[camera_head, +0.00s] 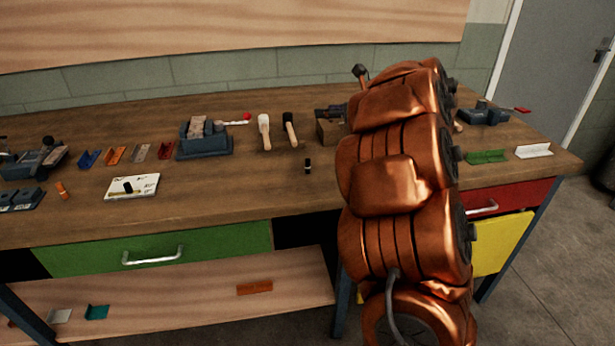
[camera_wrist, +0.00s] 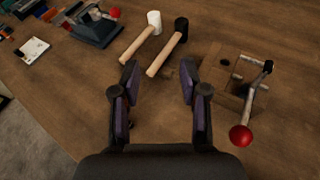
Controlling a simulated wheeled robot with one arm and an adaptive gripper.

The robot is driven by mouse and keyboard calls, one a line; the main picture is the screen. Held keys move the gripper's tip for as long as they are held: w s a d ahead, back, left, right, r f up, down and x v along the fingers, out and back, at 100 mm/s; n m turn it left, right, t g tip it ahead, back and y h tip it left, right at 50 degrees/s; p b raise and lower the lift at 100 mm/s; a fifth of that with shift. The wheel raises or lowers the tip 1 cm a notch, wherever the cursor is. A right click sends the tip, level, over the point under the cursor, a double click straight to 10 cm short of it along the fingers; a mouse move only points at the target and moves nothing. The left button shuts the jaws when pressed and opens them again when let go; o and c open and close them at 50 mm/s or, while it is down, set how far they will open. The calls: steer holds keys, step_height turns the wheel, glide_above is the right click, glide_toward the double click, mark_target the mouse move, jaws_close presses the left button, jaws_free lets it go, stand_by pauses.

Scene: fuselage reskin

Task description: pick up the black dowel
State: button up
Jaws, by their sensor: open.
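Two small black pieces could be the black dowel; I cannot tell which is. One short black cylinder (camera_head: 128,187) is on the white card (camera_head: 145,182) at the table's left. The other, an upright black piece with a pale band (camera_head: 308,166), stands near the table's middle, in front of the black mallet. My gripper (camera_wrist: 158,82) is open above the table in the wrist view, with nothing seen held between its fingers. A small brownish mark (camera_wrist: 168,73) shows between the fingertips; I cannot tell what it is.
A white mallet (camera_head: 264,131) and a black mallet (camera_wrist: 168,46) lie just beyond the fingers. A wooden block (camera_wrist: 222,72) with a red-knobbed lever (camera_wrist: 241,134) is close to the right finger. A vise (camera_head: 203,138) stands left of the mallets. The table front is mostly clear.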

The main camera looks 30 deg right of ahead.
mark_target(307, 159)
steer(key=s+a+f+n+g+y, duration=0.1)
steer(key=s+f+n, duration=0.1)
steer(key=f, duration=0.1)
steer(key=s+a+f+n+g+y+b, duration=0.1)
steer(key=s+f+n+y, duration=0.1)
steer(key=f, duration=0.1)
steer(key=s+a+f+n+g+y+b, duration=0.1)
steer(key=s+f+n, duration=0.1)
steer(key=f, duration=0.1)
steer(key=shift+s+a+f+y, duration=0.1)
steer(key=shift+s+f+y, duration=0.05)
steer(key=shift+s+y, duration=0.25)
steer(key=shift+w+a+f, duration=0.1)
steer(key=shift+a, duration=0.05)
steer(key=shift+a+p+x, duration=0.25)
steer(key=shift+p+x, duration=0.35)
steer(key=shift+x, duration=3.1)
steer(key=shift+c, duration=0.3)
jaws_close()
